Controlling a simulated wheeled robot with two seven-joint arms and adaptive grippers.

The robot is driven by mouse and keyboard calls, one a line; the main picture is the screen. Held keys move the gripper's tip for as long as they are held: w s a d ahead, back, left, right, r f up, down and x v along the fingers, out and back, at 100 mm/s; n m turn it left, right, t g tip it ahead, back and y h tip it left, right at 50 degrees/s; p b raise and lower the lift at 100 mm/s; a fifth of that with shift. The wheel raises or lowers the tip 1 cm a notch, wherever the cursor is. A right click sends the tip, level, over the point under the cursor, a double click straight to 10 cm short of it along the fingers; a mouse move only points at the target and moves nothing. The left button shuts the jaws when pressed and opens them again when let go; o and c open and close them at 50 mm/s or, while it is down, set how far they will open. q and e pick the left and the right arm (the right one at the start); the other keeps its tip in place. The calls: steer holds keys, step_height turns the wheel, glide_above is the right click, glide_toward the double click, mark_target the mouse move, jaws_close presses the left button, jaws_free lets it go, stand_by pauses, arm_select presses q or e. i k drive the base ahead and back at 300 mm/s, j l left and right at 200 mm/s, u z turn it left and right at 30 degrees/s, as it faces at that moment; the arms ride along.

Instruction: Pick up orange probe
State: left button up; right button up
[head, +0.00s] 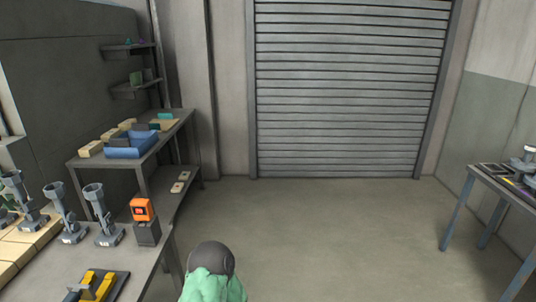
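The orange probe (141,208) is a small blocky orange device with a dark face. It sits upright on a dark grey block stand (147,234) near the right edge of the grey table (140,262) at the lower left. Nothing is touching it from above. Neither of my grippers shows in the head view.
Several grey funnel-topped fixtures (97,201) stand left of the probe. A yellow tool on a dark plate (122,282) lies in front. A green shape with a dark rounded top (212,258) is right of the table. Open floor (330,225) lies beyond.

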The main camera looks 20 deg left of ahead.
mark_target(142, 209)
steer(key=i+u, duration=0.45)
steer(key=i, duration=0.8)
steer(key=i+u, duration=0.4)
steer(key=i+l+u, duration=0.1)
steer(key=u, duration=0.35)
steer(key=i+l+u, duration=0.25)
steer(key=u, duration=0.15)
